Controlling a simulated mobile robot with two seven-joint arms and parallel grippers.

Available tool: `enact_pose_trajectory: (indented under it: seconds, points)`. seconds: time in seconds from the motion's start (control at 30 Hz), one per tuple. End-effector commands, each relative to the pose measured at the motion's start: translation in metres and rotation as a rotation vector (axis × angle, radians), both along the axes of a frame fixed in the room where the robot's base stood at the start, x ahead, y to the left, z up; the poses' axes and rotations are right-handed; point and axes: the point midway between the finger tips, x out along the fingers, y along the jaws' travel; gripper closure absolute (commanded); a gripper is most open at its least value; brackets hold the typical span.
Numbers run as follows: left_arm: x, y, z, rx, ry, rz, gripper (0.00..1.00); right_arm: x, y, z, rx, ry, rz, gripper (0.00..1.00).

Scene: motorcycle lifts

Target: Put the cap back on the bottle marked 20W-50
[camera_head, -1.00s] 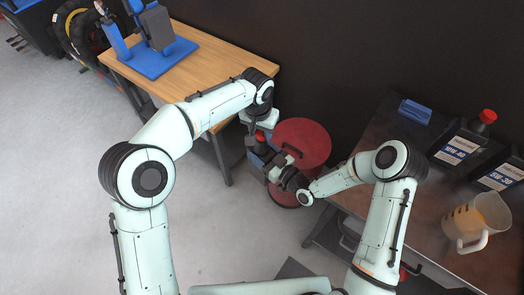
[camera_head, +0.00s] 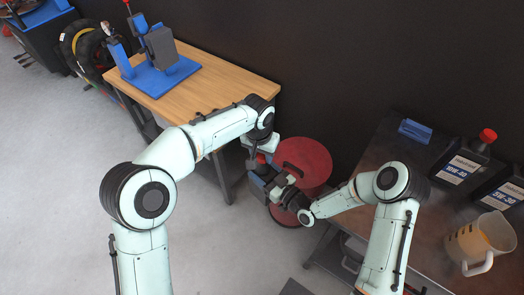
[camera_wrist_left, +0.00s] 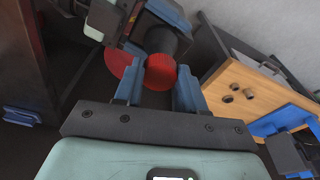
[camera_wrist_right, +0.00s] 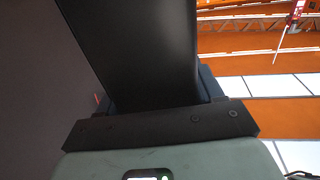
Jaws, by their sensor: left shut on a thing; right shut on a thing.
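My left gripper (camera_head: 261,150) is shut on a red cap (camera_wrist_left: 160,72), which shows between its fingertips in the left wrist view. The cap also shows as a small red spot (camera_head: 261,158) in the head view. My right gripper (camera_head: 274,184) is shut on a dark bottle (camera_wrist_right: 130,50), whose body fills the space between its fingers in the right wrist view. The cap is at the bottle's neck end; I cannot tell whether it is seated on it. The bottle's label is hidden, so I cannot read its mark.
A red drum (camera_head: 310,160) stands on the floor beside the grippers. The dark bench (camera_head: 400,215) at right bears bottles marked 10W-30 (camera_head: 460,165) and 5W-30 (camera_head: 502,195), a jug (camera_head: 478,242) and a blue item (camera_head: 414,131). A wooden table (camera_head: 205,88) stands at left.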

Motion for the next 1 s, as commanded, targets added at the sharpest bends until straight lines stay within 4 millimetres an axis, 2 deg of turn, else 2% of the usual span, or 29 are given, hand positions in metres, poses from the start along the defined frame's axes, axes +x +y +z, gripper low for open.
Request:
enact_pose_trajectory:
  seconds: [0.1, 0.6, 1.0]
  points:
    - [-0.0002, 0.0003, -0.0055, 0.001, 0.002, 0.0, 0.88, 0.0004, 0.0003, 0.0015, 0.002, -0.004, 0.0, 1.0]
    - [-0.0001, 0.0, -0.0054, 0.0, 0.0, 0.0, 0.88, 0.0005, 0.0004, 0.0015, 0.002, -0.004, 0.0, 1.0]
    - [-0.0001, -0.0003, -0.0127, 0.001, 0.001, -0.001, 0.88, 0.0004, 0.0003, 0.0015, 0.002, -0.004, 0.0, 1.0]
